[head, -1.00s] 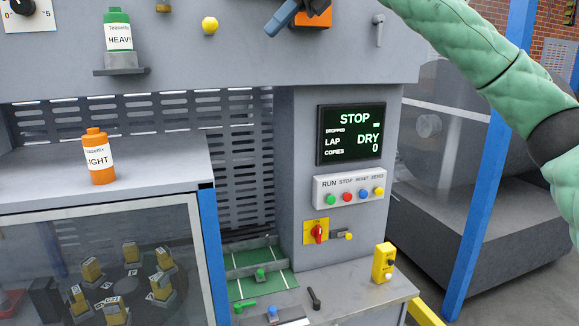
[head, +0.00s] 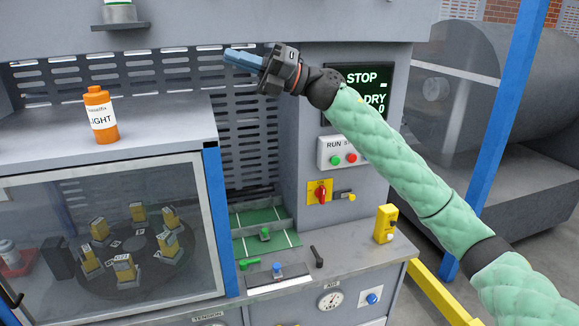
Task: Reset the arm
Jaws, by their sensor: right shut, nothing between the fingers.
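My right arm comes in from the right in a green padded sleeve. Its gripper (head: 243,60) is shut and empty, with blue fingertips pointing left. It hangs in the air in front of the slotted grey panel, apart from the things around it. The forearm covers part of the dark display, which reads STOP and DRY, and part of the button box below it. My left gripper does not show.
An orange LIGHT bottle (head: 101,117) stands on the grey cabinet top. Below it a clear window covers a dark carousel (head: 135,265) with several yellow blocks. A red rotary switch (head: 320,192), a yellow box (head: 385,223) and a blue post (head: 500,130) are at the right.

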